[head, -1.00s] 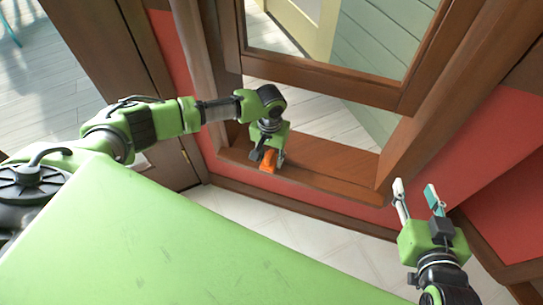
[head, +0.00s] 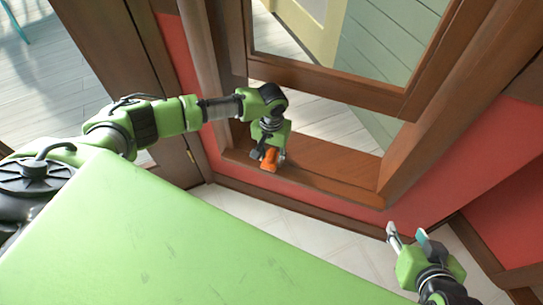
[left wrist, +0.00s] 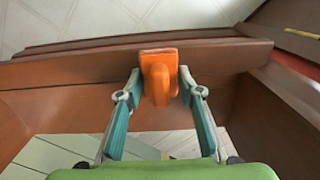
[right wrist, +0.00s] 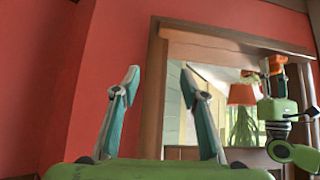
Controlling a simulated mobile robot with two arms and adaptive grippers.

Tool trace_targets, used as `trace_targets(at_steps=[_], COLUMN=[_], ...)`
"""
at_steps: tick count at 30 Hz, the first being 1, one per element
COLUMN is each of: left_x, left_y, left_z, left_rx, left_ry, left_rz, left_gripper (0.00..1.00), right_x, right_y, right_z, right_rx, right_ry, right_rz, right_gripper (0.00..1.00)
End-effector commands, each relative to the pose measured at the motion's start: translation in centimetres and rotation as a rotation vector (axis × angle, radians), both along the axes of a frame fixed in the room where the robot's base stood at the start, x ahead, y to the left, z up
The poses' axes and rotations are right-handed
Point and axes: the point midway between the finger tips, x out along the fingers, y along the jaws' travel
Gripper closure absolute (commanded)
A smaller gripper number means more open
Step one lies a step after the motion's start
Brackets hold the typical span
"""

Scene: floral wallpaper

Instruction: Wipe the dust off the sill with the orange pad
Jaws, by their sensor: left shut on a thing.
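The orange pad (head: 270,160) is at the left part of the brown wooden sill (head: 335,178). My left gripper (head: 267,150) is shut on the pad from above. In the left wrist view the pad (left wrist: 158,62) is between the two fingertips, with its flat part over the front edge of the sill (left wrist: 225,60). I cannot make out whether it touches the sill, nor any dust. My right gripper (head: 406,232) is open and empty, off to the right of the sill and lower. Its spread fingers (right wrist: 158,76) also show in the right wrist view.
A brown window frame (head: 330,92) rises behind the sill, with a side post (head: 430,110) at its right end. Red wall (head: 350,208) lies below. The bare sill to the right of the pad is clear. A lamp (right wrist: 242,95) shows through the opening.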

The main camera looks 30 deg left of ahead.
Motion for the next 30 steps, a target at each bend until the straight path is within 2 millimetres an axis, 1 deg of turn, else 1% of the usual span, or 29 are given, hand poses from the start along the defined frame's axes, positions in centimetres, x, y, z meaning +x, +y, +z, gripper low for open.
trace_targets(at_steps=[15,30], left_x=[0.1,0.1], left_y=[0.2,0.4], left_z=[0.8,1.4], left_rx=[-0.001,-0.001], left_ry=[-0.002,-0.003], left_rz=[0.001,0.001], left_gripper=[0.83,0.83], right_x=[-3.9,-8.2], right_y=[-1.3,-2.6], right_z=[-2.1,-3.6], right_rx=[-0.04,-0.078], right_ry=[0.185,0.366], right_rz=[-0.015,-0.029], right_gripper=[0.6,0.6])
